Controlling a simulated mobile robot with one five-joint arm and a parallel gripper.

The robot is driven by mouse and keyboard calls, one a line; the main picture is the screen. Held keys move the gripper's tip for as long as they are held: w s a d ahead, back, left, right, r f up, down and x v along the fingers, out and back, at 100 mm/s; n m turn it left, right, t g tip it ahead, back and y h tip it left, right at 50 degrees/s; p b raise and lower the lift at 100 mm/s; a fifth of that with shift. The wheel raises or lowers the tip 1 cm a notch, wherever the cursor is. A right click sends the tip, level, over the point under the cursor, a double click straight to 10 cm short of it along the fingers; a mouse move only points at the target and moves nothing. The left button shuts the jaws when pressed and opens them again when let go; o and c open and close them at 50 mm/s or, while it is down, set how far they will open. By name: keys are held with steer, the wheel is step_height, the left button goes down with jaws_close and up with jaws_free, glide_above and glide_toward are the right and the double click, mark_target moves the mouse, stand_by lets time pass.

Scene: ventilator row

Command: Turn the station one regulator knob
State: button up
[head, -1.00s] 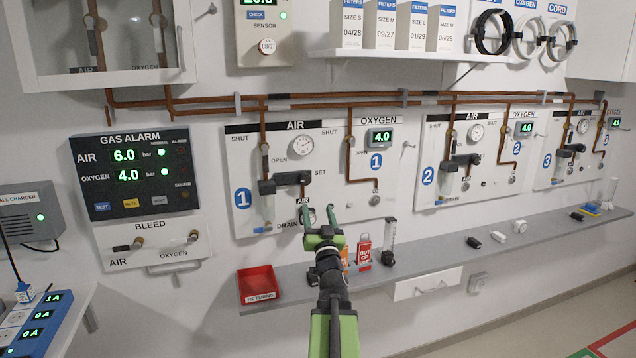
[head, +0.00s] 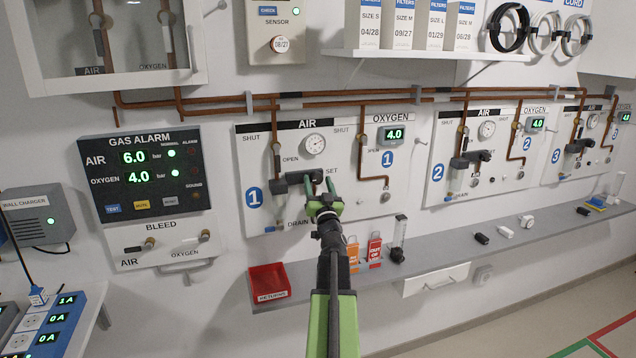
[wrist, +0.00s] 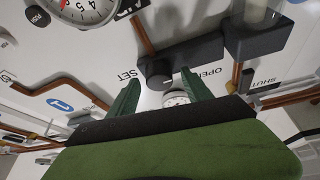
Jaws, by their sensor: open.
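The station one panel (head: 345,205) hangs on the wall, marked by a blue "1". Its dark regulator block (head: 292,181) sits below a round gauge (head: 315,144). In the wrist view a round black regulator knob (wrist: 159,74) sticks out of the block (wrist: 195,55), between the SET and OPEN labels. My gripper (head: 320,184) is open, its two green fingers at the right end of the block; they hide the knob in the head view. In the wrist view my gripper (wrist: 158,88) has a finger to either side of the knob. I cannot tell whether they touch it.
A grey shelf (head: 420,258) runs below the panels, with a red returns tray (head: 268,282), a red sign (head: 374,247) and a flowmeter (head: 398,240). Copper pipes (head: 380,98) run above. A small white round part (wrist: 176,99) shows between my fingers.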

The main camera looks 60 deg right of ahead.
jaws_close()
steer(key=shift+d, duration=0.15)
steer(key=shift+n, duration=0.4)
steer(key=n+t, duration=0.1)
steer(key=n, duration=0.1)
steer(key=n+y, duration=0.1)
steer(key=shift+s+n+t+y, duration=0.15)
steer(key=shift+n+t+y, duration=0.15)
steer(key=shift+n+t, duration=0.1)
steer(key=n+y, duration=0.1)
steer(key=n, duration=0.1)
steer(key=n+t+y, duration=0.1)
steer(key=n, duration=0.2)
steer(key=shift+s+d+n+t+y, duration=0.1)
steer(key=shift+d+n+t+y, duration=0.05)
steer(key=shift+n+t+y, duration=0.15)
steer(key=n+y+p, duration=0.1)
steer(key=n, duration=0.2)
steer(key=n+y+p, duration=0.1)
steer(key=n, duration=0.2)
steer(key=shift+r+y, duration=0.2)
steer(key=shift+y, duration=0.2)
steer(key=shift+s+n+y+p, duration=0.1)
steer(key=shift+n+y+p, duration=0.85)
steer(key=shift+n, duration=0.75)
steer(key=shift+f, duration=0.1)
